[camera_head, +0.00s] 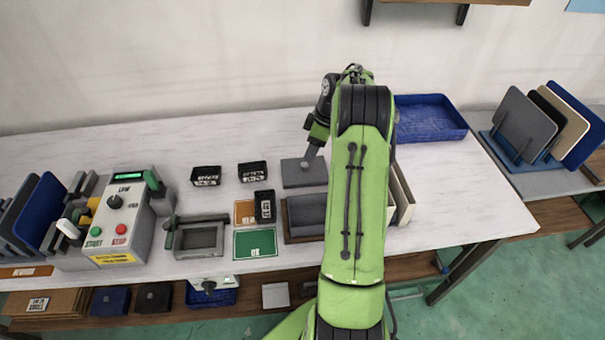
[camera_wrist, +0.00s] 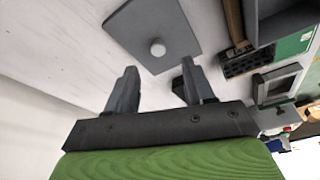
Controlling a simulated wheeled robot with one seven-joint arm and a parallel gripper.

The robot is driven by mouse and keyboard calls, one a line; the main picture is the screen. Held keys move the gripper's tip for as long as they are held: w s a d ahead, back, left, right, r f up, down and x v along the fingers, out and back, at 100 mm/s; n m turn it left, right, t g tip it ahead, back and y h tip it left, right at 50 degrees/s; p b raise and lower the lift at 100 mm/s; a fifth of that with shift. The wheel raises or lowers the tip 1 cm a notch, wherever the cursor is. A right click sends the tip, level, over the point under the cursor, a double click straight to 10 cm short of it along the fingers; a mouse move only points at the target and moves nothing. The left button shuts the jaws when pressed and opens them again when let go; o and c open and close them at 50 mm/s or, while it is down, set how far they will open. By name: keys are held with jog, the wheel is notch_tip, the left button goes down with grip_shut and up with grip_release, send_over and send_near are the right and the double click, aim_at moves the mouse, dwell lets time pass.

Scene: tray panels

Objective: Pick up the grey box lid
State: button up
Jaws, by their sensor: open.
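The grey box lid (camera_head: 301,178) is a flat square plate with a small round knob, lying on the white table left of my arm. In the wrist view the lid (camera_wrist: 150,22) and its pale knob lie just beyond my fingertips. My gripper (camera_wrist: 158,78) is open, with nothing between its two fingers. The knob is beyond the gap between the fingers, and the fingers look apart from it. In the head view the gripper is small and partly hidden by my wrist, above the lid.
A grey open box (camera_head: 306,216) stands in front of the lid, partly behind my arm. Small black crates (camera_head: 252,172) stand left of the lid. A blue tray (camera_head: 430,118) is at the back right. A button console (camera_head: 122,222) stands at left.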

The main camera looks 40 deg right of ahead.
aim_at(304, 164)
jog(key=b+x, duration=0.1)
jog(key=x, duration=0.6)
jog(key=shift+w+d+f, duration=0.1)
jog(key=shift+w+f, duration=0.1)
jog(key=shift+w, duration=0.05)
jog(key=shift+s+r, duration=0.1)
jog(key=shift+c, duration=1.1)
grip_shut()
